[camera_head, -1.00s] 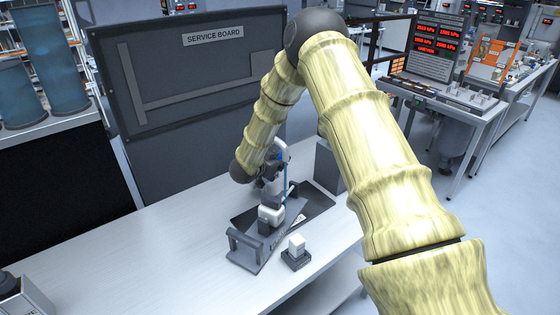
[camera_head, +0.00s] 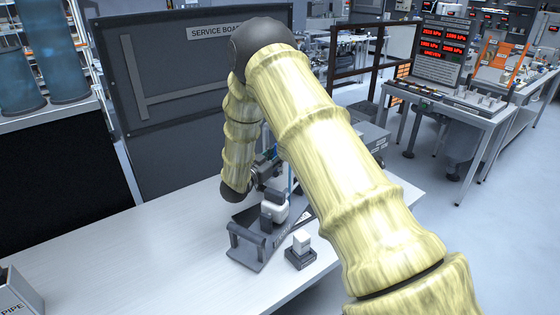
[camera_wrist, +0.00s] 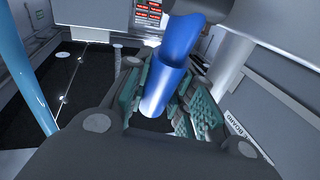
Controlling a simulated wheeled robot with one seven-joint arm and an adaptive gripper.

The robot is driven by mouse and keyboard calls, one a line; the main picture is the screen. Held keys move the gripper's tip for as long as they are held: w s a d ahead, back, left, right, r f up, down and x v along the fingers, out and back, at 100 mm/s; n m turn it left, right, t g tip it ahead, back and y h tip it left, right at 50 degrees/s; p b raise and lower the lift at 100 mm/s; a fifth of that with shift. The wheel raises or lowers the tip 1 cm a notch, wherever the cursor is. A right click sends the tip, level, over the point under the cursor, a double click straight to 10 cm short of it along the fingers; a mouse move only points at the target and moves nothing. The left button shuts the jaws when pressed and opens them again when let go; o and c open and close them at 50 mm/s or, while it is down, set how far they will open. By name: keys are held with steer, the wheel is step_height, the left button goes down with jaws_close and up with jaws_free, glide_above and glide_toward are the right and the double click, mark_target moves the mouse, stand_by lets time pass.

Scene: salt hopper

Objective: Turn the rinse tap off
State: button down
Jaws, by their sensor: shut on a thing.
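A blue cylindrical handle (camera_wrist: 172,62), which looks like the tap's lever, stands between the teal finger pads in the wrist view. My gripper (camera_wrist: 165,105) is shut on it. In the head view my gripper (camera_head: 266,172) is above the far part of the bench, partly behind my arm. A pale blue column (camera_wrist: 27,75), a water stream or a tube, shows at the left of the wrist view, apart from the fingers. The tap's body is mostly hidden, and I cannot tell whether water is flowing.
On the bench (camera_head: 150,250) stand a grey fixture (camera_head: 246,248) with a white-and-grey part (camera_head: 275,208), and a small white block on a dark base (camera_head: 301,243). The service board (camera_head: 165,100) stands behind. The bench's left part is mostly clear.

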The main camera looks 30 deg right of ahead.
steer(key=shift+w+a+r+h, duration=0.1)
steer(key=shift+a+r+h, duration=0.05)
steer(key=shift+r+h, duration=0.2)
steer(key=c, duration=1.5)
jaws_free()
steer(key=shift+f, duration=0.2)
steer(key=shift+s+a, duration=0.3)
steer(key=shift+a, duration=0.15)
steer(key=v, duration=1.1)
